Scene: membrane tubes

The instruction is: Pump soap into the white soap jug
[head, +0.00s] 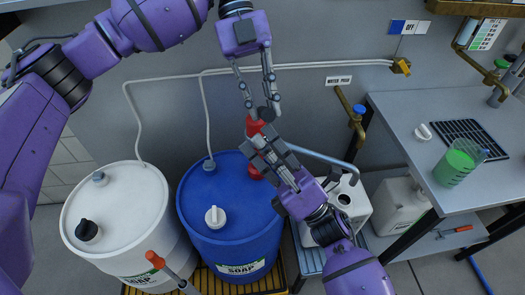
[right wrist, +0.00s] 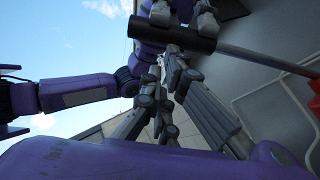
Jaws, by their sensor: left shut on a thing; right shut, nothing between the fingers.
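A red hand pump (head: 256,126) stands on the blue soap drum (head: 237,238). Its black handle shows in the right wrist view (right wrist: 172,32), on a grey rod. My left gripper (head: 265,108) is shut on the handle; its fingers also show in the wrist view. My right gripper (head: 256,146) is shut and empty, in front of the pump; its fingers (right wrist: 172,62) lie close below the handle in the wrist view. The pump's grey spout (head: 320,157) runs right and bends down over the white soap jug (head: 352,205). The jug's top has a dark opening, partly behind my right arm.
A white drum (head: 110,205) stands left of the blue one. Another white jug (head: 397,207) stands under the bench (head: 410,110) at right. A loose white cap (head: 424,131) and a beaker of green liquid (head: 457,163) are on the bench. A orange-ended tool (head: 156,260) leans in front.

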